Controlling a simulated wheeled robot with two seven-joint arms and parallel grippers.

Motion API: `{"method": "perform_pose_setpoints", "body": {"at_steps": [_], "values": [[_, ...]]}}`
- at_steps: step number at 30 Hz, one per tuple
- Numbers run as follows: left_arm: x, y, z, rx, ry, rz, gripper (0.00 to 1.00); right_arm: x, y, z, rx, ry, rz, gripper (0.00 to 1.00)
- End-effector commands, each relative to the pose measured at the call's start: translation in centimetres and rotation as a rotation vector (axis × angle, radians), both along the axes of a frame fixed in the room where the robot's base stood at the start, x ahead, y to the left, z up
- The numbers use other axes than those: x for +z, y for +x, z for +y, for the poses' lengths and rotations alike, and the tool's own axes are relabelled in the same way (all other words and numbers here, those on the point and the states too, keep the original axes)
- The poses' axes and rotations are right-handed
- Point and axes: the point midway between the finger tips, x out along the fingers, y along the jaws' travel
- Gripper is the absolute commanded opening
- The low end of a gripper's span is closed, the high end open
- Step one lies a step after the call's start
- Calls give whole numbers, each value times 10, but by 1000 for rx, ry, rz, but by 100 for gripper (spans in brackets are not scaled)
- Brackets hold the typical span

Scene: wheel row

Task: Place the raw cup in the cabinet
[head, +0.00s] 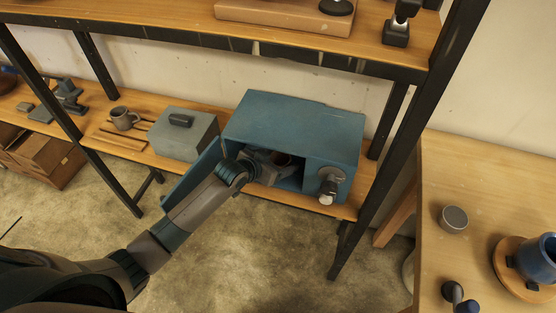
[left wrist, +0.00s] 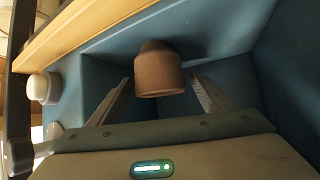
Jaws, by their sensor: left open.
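The blue cabinet (head: 295,123) stands on the lower shelf with its door (head: 193,176) swung open to the left. A plain brown cup, which looks like the raw cup (head: 283,158), is inside the cabinet, partly hidden in the head view. My left gripper (head: 262,165) reaches through the opening. In the left wrist view its two fingers are spread on either side of the brown cup (left wrist: 160,75), with visible gaps. The cup's narrow end appears to meet the blue cabinet surface (left wrist: 210,35). My right gripper is not in view.
Black shelf posts (head: 408,135) flank the bay. A wooden table (head: 475,180) at right holds a round tin and a blue pot.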

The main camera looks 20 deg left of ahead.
Motion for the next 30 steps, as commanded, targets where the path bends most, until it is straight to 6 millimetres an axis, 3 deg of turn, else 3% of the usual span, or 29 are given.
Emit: {"method": "perform_pose_setpoints", "body": {"at_steps": [11, 30], "values": [[14, -15, 7, -1, 0, -1, 73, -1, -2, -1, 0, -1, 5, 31], [66, -85, 39, -1, 1, 1, 73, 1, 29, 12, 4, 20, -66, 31]]}}
